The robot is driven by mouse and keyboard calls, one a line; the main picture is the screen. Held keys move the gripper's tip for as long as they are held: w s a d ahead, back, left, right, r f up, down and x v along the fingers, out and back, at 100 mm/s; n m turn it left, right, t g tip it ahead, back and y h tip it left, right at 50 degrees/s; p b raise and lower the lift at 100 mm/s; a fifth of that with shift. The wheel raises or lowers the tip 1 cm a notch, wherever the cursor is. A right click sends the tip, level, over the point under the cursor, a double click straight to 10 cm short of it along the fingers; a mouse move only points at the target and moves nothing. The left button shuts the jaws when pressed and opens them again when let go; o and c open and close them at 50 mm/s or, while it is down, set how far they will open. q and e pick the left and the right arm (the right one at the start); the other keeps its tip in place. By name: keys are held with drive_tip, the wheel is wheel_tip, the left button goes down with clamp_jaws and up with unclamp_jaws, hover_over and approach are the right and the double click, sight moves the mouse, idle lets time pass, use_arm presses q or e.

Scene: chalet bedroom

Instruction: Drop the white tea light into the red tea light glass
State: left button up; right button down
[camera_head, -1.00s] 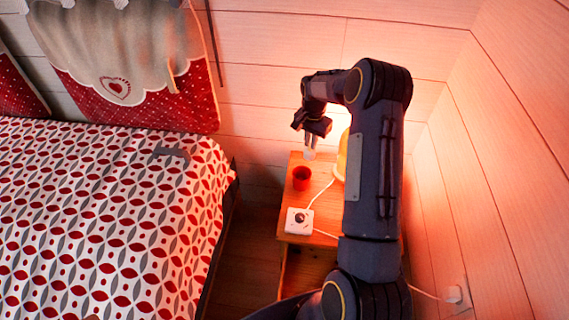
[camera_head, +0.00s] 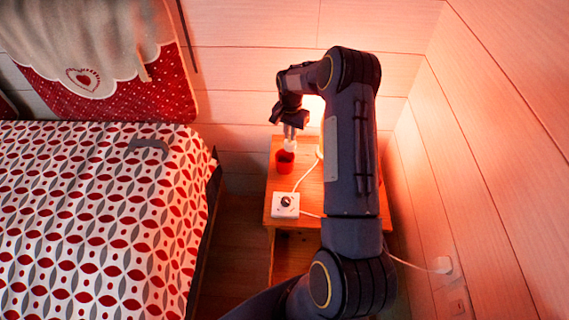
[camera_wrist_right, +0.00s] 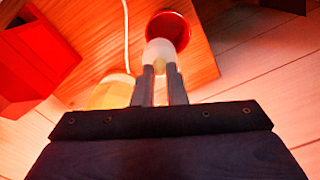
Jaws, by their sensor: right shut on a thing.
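The red tea light glass (camera_head: 285,166) stands on the wooden bedside table. Its round open mouth (camera_wrist_right: 170,27) shows in the right wrist view. My right gripper (camera_head: 291,134) is shut on the white tea light (camera_head: 290,145), which hangs from the fingertips just above the glass in the head view. In the right wrist view the tea light (camera_wrist_right: 160,51) sits between the fingertips (camera_wrist_right: 160,76) and overlaps the near rim of the glass. I cannot tell whether it touches the rim. My left gripper is not in view.
The bedside table (camera_head: 310,203) holds a white box with a dial (camera_head: 285,204) and a white cord. A lit lamp is mostly hidden behind my right arm. The patterned bed (camera_head: 100,220) is at left; wooden walls stand behind and right.

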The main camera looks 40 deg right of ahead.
drive_tip(key=c, duration=1.4)
unclamp_jaws()
wheel_tip(320, 180, up, 8)
drive_tip(key=shift+f, duration=0.1)
